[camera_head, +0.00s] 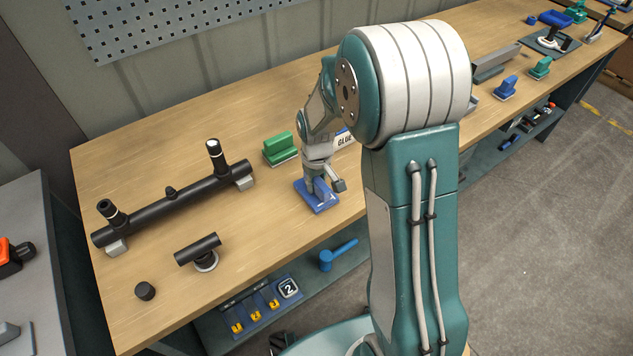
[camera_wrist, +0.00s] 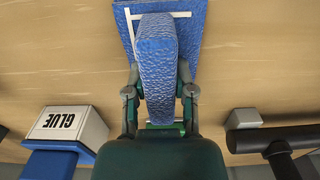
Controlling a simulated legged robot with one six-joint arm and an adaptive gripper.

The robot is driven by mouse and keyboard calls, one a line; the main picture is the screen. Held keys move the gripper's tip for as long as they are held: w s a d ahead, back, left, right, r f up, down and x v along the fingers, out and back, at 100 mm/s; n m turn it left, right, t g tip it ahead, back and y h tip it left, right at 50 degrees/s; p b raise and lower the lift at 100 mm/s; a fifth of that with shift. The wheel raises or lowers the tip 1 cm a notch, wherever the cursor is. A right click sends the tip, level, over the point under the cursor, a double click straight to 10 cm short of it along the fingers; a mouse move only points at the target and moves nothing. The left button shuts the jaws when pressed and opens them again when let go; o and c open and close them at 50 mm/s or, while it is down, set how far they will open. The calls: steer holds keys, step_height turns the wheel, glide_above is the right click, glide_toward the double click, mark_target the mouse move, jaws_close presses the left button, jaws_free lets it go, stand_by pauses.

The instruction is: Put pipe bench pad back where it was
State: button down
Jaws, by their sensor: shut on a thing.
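A blue pad with a raised grip (camera_head: 322,188) is at the front edge of the wooden bench, in the middle of the head view. My gripper (camera_head: 325,179) is above it, shut on its grip. In the wrist view the blue textured grip (camera_wrist: 156,60) sits between the two fingers of my gripper (camera_wrist: 159,91). A flat blue base with a white line (camera_wrist: 185,14) shows under the grip. I cannot tell whether the pad touches the bench or is just above it.
A green block (camera_head: 279,147) and a GLUE box (camera_head: 343,139) stand close behind. A black pipe (camera_head: 170,205) on grey supports, a short black tee (camera_head: 197,249) and a black cap (camera_head: 145,291) lie left. Bare wood surrounds the pad. A lower shelf (camera_head: 330,266) holds a blue tool.

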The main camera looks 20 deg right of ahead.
mark_target(317, 179)
steer(key=shift+f, duration=0.15)
steer(key=shift+c, duration=2.2)
jaws_free()
step_height(317, 179, up, 12)
steer(key=shift+f, duration=0.15)
steer(key=s+r+m+t, duration=0.1)
steer(key=s+r+t, duration=0.1)
steer(key=s+r, duration=0.4)
steer(key=s+r+m+t, duration=0.2)
steer(key=s+r, duration=0.4)
steer(key=s, duration=0.9)
steer(key=shift+r+m+t, duration=0.2)
steer(key=shift+m+t, duration=0.1)
steer(key=shift+t, duration=0.5)
